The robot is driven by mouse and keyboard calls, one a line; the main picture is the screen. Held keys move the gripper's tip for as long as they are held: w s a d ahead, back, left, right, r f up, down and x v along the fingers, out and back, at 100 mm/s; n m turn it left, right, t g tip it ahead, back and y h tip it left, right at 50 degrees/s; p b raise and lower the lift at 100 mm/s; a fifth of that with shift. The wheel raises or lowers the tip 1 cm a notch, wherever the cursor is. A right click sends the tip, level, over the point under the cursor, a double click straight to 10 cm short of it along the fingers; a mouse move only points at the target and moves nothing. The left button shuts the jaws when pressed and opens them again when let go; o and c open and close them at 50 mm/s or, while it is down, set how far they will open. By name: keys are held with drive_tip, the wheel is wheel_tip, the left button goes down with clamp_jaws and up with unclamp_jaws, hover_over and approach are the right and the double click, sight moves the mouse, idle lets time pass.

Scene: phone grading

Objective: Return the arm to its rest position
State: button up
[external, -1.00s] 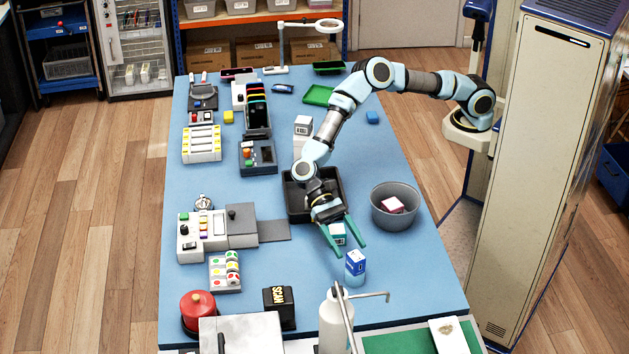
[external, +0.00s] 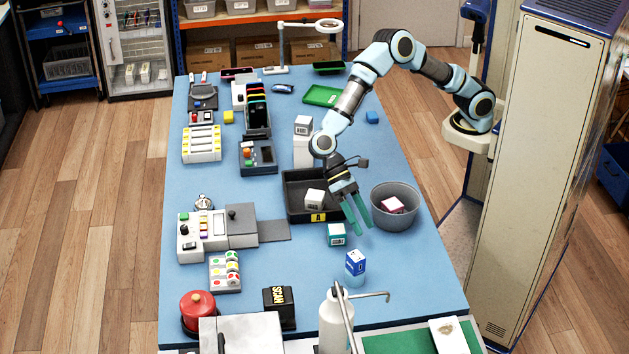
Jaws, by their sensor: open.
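My gripper (external: 360,224) is open and empty, with its green fingers pointing down over the blue table (external: 270,310). It hangs between the black tray marked A (external: 297,207) and the round grey bin (external: 377,212). My arm reaches in from its mount at the right and is bent at the elbow. A small teal and white box (external: 336,235) lies just left of and below the fingertips, apart from them.
A white box (external: 314,198) is in the black tray, and a pink and white box (external: 393,205) is in the grey bin. White boxes (external: 303,148) stand stacked behind the tray. A tall cream cabinet (external: 545,180) stands right of the table. The table's right side is mostly clear.

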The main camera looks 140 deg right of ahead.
drive_tip(key=s+r+n+g+h+p, duration=0.1)
drive_tip(key=s+n+h, duration=0.8)
drive_tip(key=s, duration=2.4)
drive_tip(key=r+n+p, duration=0.1)
drive_tip(key=n+p, duration=0.1)
drive_tip(key=n, duration=0.3)
drive_tip(key=shift+s, duration=0.3)
drive_tip(key=shift+d, duration=0.1)
